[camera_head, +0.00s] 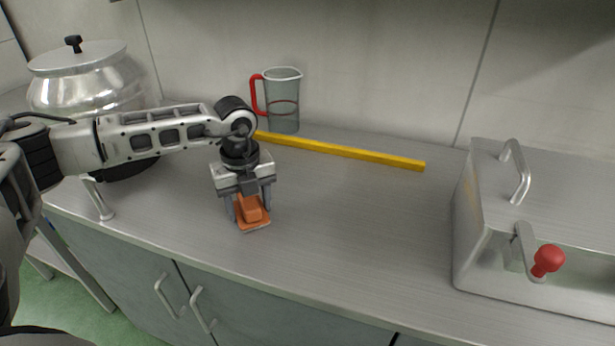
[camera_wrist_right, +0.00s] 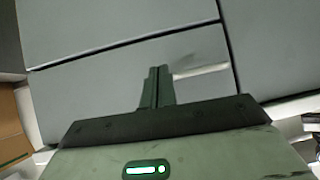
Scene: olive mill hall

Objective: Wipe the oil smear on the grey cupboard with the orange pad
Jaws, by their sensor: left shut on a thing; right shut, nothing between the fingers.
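The orange pad (camera_head: 254,224) is between the fingers of my left gripper (camera_head: 249,208), which points down. The pad is at or just above the grey worktop of the grey cupboard (camera_head: 130,270); I cannot tell if it touches. I cannot make out an oil smear on the worktop or the doors. My right gripper (camera_wrist_right: 157,85) is shut and empty in the right wrist view, in front of grey panels; it is not in the head view.
A yellow bar (camera_head: 345,151) lies behind the pad, near a clear jug (camera_head: 284,105) with a red handle. A metal pot (camera_head: 85,85) stands at the left. A steel box (camera_head: 490,215) with a red-knobbed lever (camera_head: 547,260) stands at the right. The worktop between pad and box is clear.

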